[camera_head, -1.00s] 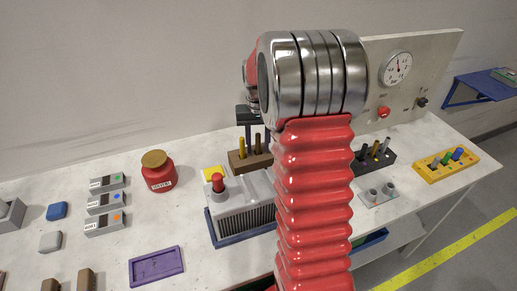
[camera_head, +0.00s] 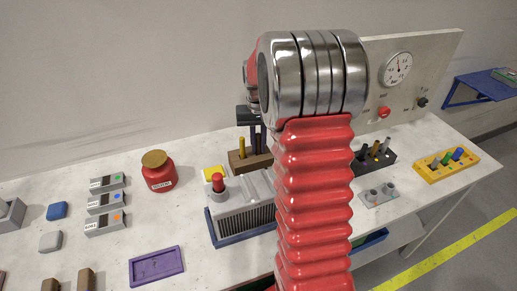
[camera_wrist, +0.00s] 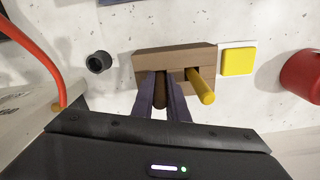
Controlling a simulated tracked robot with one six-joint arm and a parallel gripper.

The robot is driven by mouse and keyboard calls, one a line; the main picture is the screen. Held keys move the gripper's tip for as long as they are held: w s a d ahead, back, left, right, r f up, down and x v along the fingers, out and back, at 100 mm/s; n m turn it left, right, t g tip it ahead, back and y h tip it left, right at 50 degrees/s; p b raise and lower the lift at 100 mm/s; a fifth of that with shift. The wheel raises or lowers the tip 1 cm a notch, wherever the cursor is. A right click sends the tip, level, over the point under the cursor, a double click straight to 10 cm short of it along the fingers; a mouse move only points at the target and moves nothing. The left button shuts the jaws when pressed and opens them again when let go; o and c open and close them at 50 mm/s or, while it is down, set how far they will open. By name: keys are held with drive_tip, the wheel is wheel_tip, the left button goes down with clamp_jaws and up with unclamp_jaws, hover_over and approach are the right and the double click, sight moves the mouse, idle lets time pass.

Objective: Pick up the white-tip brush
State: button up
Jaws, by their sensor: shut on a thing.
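A brown wooden block (camera_head: 238,164) on the table holds a yellow-handled tool (camera_head: 242,147) and a brown-handled one, both upright. In the wrist view the block (camera_wrist: 143,64) holds the brown handle (camera_wrist: 160,97) left of the yellow handle (camera_wrist: 202,88). My gripper (camera_wrist: 164,90) is shut on the brown handle, with a dark finger on each side, while its lower end is still in the block. In the head view my gripper (camera_head: 257,138) is partly hidden by my arm. Both lower ends are hidden in the block, so no white tip shows.
A yellow square (camera_wrist: 238,60) and a red jar (camera_wrist: 304,74) lie right of the block in the wrist view. A dark round cup (camera_wrist: 99,62) is left of it. A grey finned machine with a red knob (camera_head: 217,181) stands in front of the block.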

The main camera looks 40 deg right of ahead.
clamp_jaws()
wheel_tip(320, 180, up, 10)
drive_tip(key=shift+r, duration=0.1)
idle(0.5)
idle(0.5)
